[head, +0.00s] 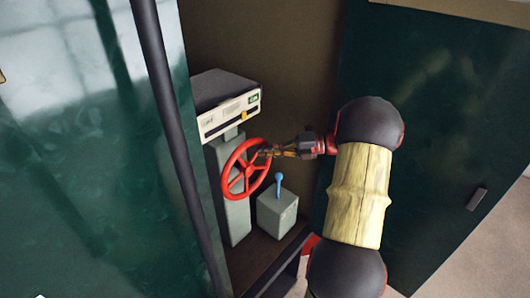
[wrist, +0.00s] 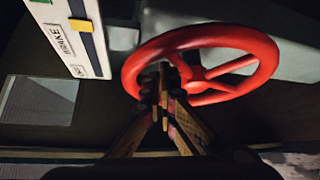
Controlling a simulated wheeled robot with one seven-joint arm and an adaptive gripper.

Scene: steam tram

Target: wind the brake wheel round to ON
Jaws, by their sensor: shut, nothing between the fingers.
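The red brake wheel (head: 237,183) stands upright on a grey pedestal (head: 236,215). It also shows in the wrist view (wrist: 262,68), with its spokes and hub. My gripper (head: 264,153) reaches in from the right at the wheel's upper right rim. In the wrist view its closed fingertips (wrist: 163,78) overlap the left part of the wheel, in the opening beside a spoke. Nothing is between the fingers; I cannot tell whether they touch the wheel. Above the wheel, a white indicator plate (head: 222,117) reads BRAKE in the wrist view. Its yellow marker (head: 243,115) sits near the green label (head: 254,98); the end labels are too small to read surely.
A grey box (head: 277,212) with a blue-knobbed lever (head: 279,182) stands right of the wheel, below my gripper. A dark pole (head: 170,120) and a glossy green panel (head: 80,170) are at the left. A green wall (head: 440,130) is at the right, behind my arm.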

